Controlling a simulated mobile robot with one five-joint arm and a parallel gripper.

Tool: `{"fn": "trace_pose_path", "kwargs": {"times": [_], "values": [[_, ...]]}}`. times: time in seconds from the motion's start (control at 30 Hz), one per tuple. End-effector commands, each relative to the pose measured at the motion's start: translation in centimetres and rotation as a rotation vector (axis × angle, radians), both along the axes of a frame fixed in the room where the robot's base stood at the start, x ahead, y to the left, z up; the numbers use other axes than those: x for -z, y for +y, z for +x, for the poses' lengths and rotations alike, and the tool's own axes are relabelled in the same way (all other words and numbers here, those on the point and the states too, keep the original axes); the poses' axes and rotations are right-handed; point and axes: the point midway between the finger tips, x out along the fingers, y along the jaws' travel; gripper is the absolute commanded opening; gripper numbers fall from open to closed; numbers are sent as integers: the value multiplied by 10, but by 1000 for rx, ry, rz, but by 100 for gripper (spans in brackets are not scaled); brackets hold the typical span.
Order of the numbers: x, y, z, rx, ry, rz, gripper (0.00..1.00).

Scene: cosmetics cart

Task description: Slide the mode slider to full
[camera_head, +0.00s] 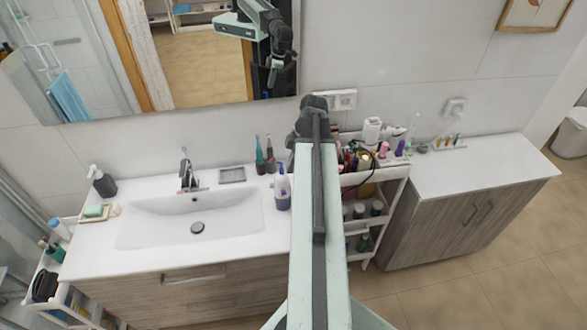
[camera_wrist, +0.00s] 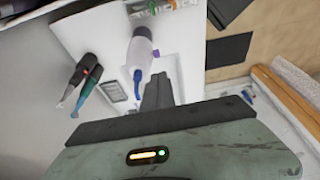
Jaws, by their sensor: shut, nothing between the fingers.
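I cannot make out the mode slider in either view. A white appliance (camera_head: 372,130) stands among the items on the cart, beside my arm; it is too small to show any slider on it. My gripper (camera_wrist: 158,92) shows in the wrist view as dark fingers held together, with nothing seen between them. In the head view the dark end of my arm (camera_head: 308,122) is at the wall side, over the gap between sink counter and cart; its fingertips are hidden there.
The crowded cart (camera_head: 385,170) is at right. The cabinet top (camera_head: 480,170) beyond is mostly clear.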

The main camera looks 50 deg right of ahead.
Motion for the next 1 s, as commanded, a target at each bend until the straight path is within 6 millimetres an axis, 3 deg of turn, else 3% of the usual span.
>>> {"fn": "trace_pose_path", "kwargs": {"times": [0.03,0.43,0.57,0.9,1.0], "values": [[20,3,2,-1,0,0,0],[99,15,13,1,0,0,0],[109,15,13,2,0,0,0],[107,15,12,2,0,0,0],[114,14,12,3,1,1,0]]}}
